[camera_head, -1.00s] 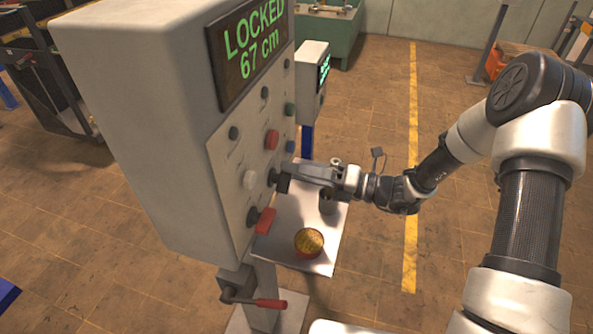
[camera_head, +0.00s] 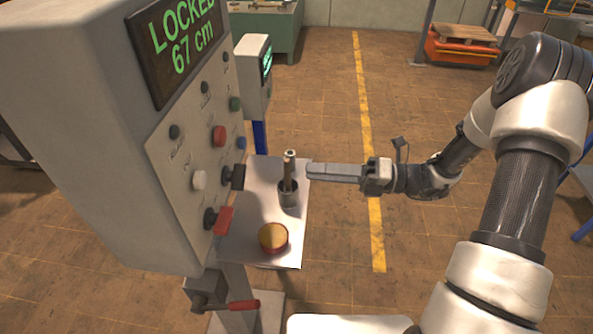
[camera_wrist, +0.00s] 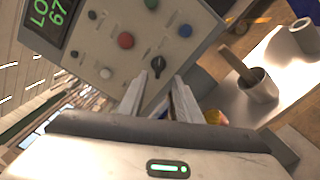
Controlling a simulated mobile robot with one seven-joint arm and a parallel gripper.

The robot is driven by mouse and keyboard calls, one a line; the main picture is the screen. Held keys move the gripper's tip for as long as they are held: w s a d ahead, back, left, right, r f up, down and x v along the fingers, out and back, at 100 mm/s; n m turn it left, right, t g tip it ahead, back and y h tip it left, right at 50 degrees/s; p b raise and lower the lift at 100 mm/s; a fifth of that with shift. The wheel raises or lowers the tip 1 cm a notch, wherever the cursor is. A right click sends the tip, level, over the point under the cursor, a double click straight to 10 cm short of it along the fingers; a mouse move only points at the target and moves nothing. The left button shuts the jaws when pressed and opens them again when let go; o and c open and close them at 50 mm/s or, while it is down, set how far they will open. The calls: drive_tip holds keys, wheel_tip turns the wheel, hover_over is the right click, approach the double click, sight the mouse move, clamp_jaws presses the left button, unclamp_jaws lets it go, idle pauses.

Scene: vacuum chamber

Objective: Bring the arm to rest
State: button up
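My gripper (camera_head: 310,171) is held out in front of the grey control box (camera_head: 75,130), with a clear gap to its panel. In the wrist view my gripper (camera_wrist: 159,80) shows two separated fingers with nothing between them. A black knob (camera_wrist: 158,66) on the panel lies beyond the fingertips; it also shows in the head view (camera_head: 234,177). My arm is bent, reaching in from the right. The box's display (camera_head: 180,40) reads LOCKED 67 cm.
A metal shelf (camera_head: 262,205) beside the box carries a cup (camera_head: 288,194) with a stick-like tool and a yellow-topped round button (camera_head: 273,237). A red-handled crank (camera_head: 240,306) sits below. A smaller display box (camera_head: 252,75) stands behind. Floor around the yellow line (camera_head: 365,110) is clear.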

drive_tip(key=shift+d, duration=0.65)
drive_tip(key=s+r+n+g+h, duration=0.3)
drive_tip(key=s+r+n+h, duration=0.4)
drive_tip(key=s+n+h, duration=0.75)
drive_tip(key=s+d+r+n+t+h, duration=0.3)
drive_tip(key=d+r+n+t, duration=0.4)
drive_tip(key=n, duration=0.9)
drive_tip(key=shift+s+d+r+n, duration=0.35)
drive_tip(key=shift+s+d+r, duration=0.1)
drive_tip(key=shift+d+r, duration=0.5)
